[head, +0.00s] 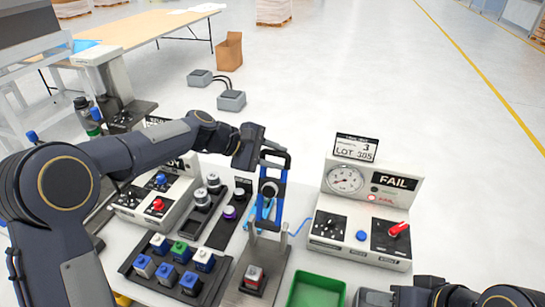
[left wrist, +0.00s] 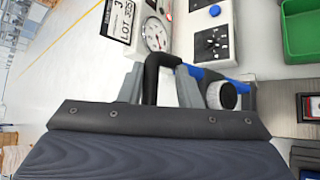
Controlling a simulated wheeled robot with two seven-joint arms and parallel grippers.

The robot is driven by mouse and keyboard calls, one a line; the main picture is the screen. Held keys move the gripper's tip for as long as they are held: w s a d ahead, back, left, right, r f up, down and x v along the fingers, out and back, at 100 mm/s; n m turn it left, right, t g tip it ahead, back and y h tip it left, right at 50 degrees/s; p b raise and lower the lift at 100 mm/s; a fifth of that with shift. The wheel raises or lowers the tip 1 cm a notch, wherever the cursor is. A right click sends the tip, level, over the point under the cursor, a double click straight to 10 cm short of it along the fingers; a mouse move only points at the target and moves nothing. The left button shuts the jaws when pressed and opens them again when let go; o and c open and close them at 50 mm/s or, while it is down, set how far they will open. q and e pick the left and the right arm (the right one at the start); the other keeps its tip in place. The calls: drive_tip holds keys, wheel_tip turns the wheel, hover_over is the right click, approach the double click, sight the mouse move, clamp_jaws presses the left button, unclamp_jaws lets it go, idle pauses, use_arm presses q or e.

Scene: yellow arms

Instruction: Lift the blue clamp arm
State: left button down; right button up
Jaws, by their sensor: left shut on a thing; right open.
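The blue clamp arm (head: 281,196) stands roughly upright on a grey clamp fixture (head: 268,249), with a black crossbar handle at its top. My left gripper (head: 262,153) is at that handle. In the left wrist view, its two grey fingers (left wrist: 158,86) are shut on the black handle, and the blue bar (left wrist: 205,74) runs off to the right beside a round black knob. A block with a red and white top (head: 254,275) sits on the fixture base. My right gripper (head: 462,297) is open at the bottom right, partly cut off by the frame edge.
A tester box with a gauge and FAIL display (head: 362,210) stands just right of the clamp. A green tray (head: 316,291) is in front. A rack of blue, white and green blocks (head: 164,277) and a second tester (head: 148,203) are left, partly behind my arm.

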use_arm(q)
drive_tip(key=shift+s+d+f+g, duration=0.15)
drive_tip(key=shift+s+f, duration=0.05)
drive_tip(key=shift+f, duration=0.25)
drive_tip(key=shift+s+d+f+g, duration=0.15)
drive_tip(key=shift+s+f, duration=0.05)
drive_tip(key=shift+f, duration=0.25)
drive_tip(key=c, duration=1.4)
unclamp_jaws()
drive_tip(key=shift+a+r+b, duration=0.2)
drive_tip(key=shift+a+b, duration=0.15)
drive_tip(key=shift+a, duration=0.1)
drive_tip(key=v, duration=0.2)
drive_tip(key=b+v, duration=0.1)
drive_tip(key=v, duration=0.2)
drive_tip(key=r+b+v, duration=0.1)
drive_tip(key=v, duration=0.2)
drive_tip(key=shift+w+d+r, duration=0.1)
drive_tip(key=shift+w+d, duration=0.15)
